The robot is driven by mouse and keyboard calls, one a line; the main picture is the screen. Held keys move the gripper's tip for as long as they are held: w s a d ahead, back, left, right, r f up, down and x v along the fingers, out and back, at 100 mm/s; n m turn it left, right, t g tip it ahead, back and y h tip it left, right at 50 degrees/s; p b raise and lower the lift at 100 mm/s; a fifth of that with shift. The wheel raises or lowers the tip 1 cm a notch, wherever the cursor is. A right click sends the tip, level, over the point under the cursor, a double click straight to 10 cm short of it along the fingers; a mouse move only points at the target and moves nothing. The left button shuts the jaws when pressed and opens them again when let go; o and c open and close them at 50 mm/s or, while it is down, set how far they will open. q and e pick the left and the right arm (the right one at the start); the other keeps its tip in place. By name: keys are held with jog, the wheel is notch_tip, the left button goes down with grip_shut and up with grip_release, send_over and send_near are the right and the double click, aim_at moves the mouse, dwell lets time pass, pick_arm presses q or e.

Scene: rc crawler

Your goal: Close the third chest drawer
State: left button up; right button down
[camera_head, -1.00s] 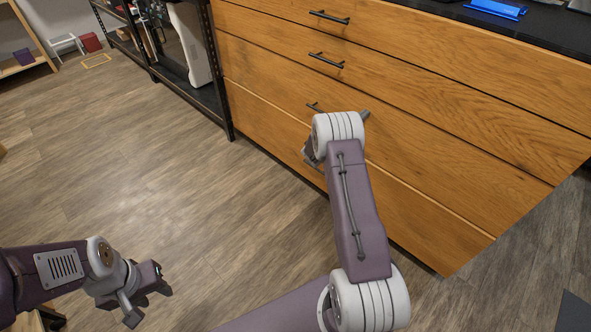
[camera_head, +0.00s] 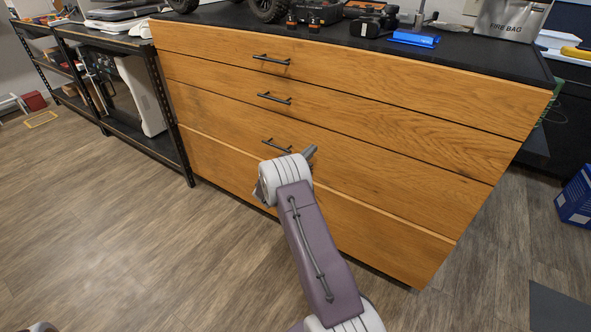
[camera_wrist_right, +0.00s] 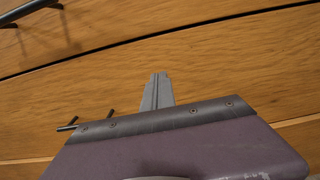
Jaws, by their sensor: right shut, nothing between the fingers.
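The wooden chest stands ahead of me in the head view. Its third drawer (camera_head: 370,185) has a dark bar handle (camera_head: 277,145). A pale edge runs along the bottom of that drawer's front; I cannot tell whether the drawer is fully flush. My right gripper's fingers (camera_wrist_right: 157,90) are shut and empty in the right wrist view, in front of the third drawer's face (camera_wrist_right: 230,70), right of its handle (camera_wrist_right: 68,126). Whether they touch the wood is unclear. In the head view my right wrist hides most of that gripper. My left gripper is out of view.
The first (camera_head: 400,85) and second (camera_head: 390,140) drawers look closed. A black shelf rack (camera_head: 180,150) stands on the left, a blue box (camera_head: 576,198) on the right.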

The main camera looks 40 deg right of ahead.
pick_arm(q)
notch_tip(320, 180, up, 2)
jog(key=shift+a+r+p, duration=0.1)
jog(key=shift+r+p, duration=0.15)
jog(key=shift+p, duration=0.75)
pick_arm(e)
jog(key=v, duration=1)
jog(key=shift+a+r, duration=0.15)
